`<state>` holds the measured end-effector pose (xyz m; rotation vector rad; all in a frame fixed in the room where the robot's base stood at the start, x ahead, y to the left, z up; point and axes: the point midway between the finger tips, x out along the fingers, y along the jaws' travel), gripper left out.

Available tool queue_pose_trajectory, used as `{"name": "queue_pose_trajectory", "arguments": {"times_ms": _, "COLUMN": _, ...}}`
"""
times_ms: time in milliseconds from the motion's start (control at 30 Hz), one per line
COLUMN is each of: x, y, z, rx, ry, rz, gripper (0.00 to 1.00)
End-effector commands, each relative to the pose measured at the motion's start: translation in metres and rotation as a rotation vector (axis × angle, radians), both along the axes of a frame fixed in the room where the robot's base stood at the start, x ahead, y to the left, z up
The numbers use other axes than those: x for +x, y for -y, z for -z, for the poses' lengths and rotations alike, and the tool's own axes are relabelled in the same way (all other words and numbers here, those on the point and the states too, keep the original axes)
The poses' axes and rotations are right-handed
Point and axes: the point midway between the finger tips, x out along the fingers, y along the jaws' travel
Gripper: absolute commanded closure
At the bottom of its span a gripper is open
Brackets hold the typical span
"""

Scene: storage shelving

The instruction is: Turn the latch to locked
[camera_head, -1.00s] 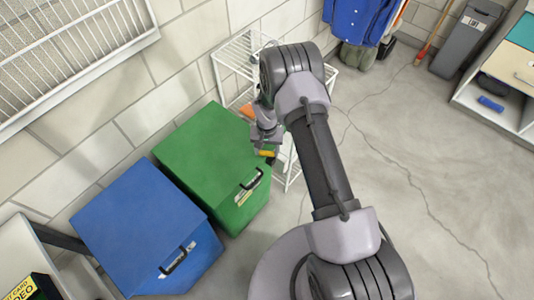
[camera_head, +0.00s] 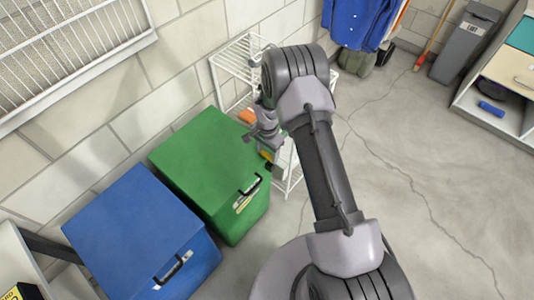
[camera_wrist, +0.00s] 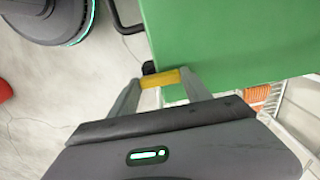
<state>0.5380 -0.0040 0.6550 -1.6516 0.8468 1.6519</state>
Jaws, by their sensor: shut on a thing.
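A green box (camera_head: 205,165) with a black handle (camera_head: 250,186) stands against the block wall. Its green surface (camera_wrist: 235,40) fills the upper right of the wrist view. A small yellow piece with a black end, which looks like the latch (camera_wrist: 160,79), is at the box's edge. My gripper (camera_wrist: 161,84) is shut on this yellow piece, one finger at each side of it. In the head view my gripper (camera_head: 264,143) is at the box's right edge, and the yellow piece is small there. The latch's base and exact angle are hidden.
A blue box (camera_head: 140,235) stands left of the green box. A white wire rack (camera_head: 233,65) with an orange item (camera_head: 247,116) is close behind my gripper. A grey bin (camera_head: 465,45) and a shelf unit (camera_head: 515,75) are at the right. The floor between is clear.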

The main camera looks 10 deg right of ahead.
Motion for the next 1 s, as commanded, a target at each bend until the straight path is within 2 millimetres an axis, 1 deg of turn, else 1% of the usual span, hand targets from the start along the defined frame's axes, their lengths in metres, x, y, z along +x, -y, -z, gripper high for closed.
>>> {"name": "queue_pose_trajectory", "arguments": {"times_ms": 467, "x": 0.001, "y": 0.001, "z": -0.001, "rx": 0.000, "ry": 0.003, "rz": 0.012, "gripper": 0.84}}
{"name": "queue_pose_trajectory", "arguments": {"times_ms": 500, "x": 0.001, "y": 0.001, "z": -0.001, "rx": 0.000, "ry": 0.003, "rz": 0.012, "gripper": 0.38}}
{"name": "queue_pose_trajectory", "arguments": {"times_ms": 567, "x": 0.001, "y": 0.000, "z": -0.001, "rx": 0.000, "ry": 0.003, "rz": 0.011, "gripper": 0.26}}
{"name": "queue_pose_trajectory", "arguments": {"times_ms": 600, "x": 0.001, "y": 0.000, "z": -0.001, "rx": 0.000, "ry": 0.002, "rz": 0.011, "gripper": 0.22}}
{"name": "queue_pose_trajectory", "arguments": {"times_ms": 867, "x": 0.001, "y": 0.000, "z": -0.001, "rx": 0.000, "ry": 0.001, "rz": 0.010, "gripper": 0.22}}
{"name": "queue_pose_trajectory", "arguments": {"times_ms": 933, "x": 0.001, "y": 0.000, "z": -0.004, "rx": 0.000, "ry": 0.001, "rz": 0.010, "gripper": 0.22}}
{"name": "queue_pose_trajectory", "arguments": {"times_ms": 1000, "x": 0.001, "y": 0.000, "z": -0.013, "rx": 0.000, "ry": 0.001, "rz": 0.011, "gripper": 0.22}}
